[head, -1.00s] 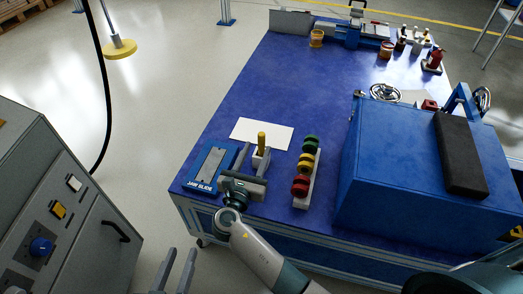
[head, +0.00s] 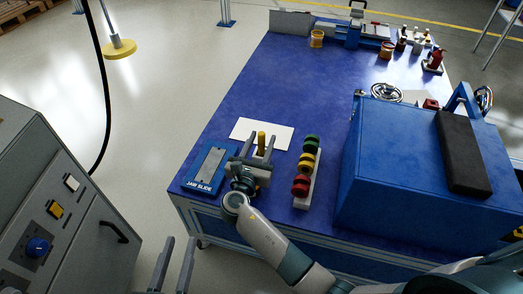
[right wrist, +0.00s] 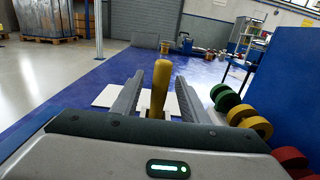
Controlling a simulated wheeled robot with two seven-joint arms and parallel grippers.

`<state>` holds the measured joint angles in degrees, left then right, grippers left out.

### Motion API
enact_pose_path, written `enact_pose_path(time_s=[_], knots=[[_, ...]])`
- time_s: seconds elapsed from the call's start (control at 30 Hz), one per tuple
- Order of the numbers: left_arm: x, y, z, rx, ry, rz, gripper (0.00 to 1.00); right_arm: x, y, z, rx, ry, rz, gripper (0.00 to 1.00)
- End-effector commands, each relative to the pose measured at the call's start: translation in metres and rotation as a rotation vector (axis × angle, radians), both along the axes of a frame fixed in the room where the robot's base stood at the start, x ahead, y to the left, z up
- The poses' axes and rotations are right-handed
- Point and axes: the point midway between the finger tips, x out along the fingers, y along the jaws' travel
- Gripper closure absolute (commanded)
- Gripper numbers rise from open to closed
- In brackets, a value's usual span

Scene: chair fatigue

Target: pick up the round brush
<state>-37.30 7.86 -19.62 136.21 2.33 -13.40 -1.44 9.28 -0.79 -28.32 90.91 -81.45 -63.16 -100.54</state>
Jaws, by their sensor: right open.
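The round brush, seen as an upright yellow handle (head: 262,139), stands on the blue table by a white sheet; its lower end is hidden by my right gripper. It also shows in the right wrist view, as a yellow handle (right wrist: 158,88) between the two fingers. My right gripper (head: 259,146) is open, its fingers on either side of the handle. In the right wrist view, gaps show between handle and fingers. My left gripper (head: 179,240) is open and empty, off the table at the lower left.
A blue "JAW SLIDE" tray (head: 207,168) lies left of my right gripper. A rack of green, yellow and red rings (head: 306,162) stands close on the right, before a large blue box (head: 400,160).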

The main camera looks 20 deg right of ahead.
Motion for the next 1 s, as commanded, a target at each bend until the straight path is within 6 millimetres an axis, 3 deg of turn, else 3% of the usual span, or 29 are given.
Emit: enact_pose_path(time_s=[0.47,0.63,1.0], knots=[[0.0002,0.0,0.0009,-0.001,-0.003,0.0,0.69,0.0004,-0.0005,-0.0002,0.0,0.001,0.0,0.6],[0.0005,0.0001,0.0013,0.0,-0.004,0.0,0.69,0.0004,-0.0004,-0.0003,0.0,0.001,0.0,1.0],[0.0005,0.0001,0.0013,0.0,-0.001,0.0,0.69,0.0004,-0.0004,0.0011,0.0,0.0,0.0,1.0]])
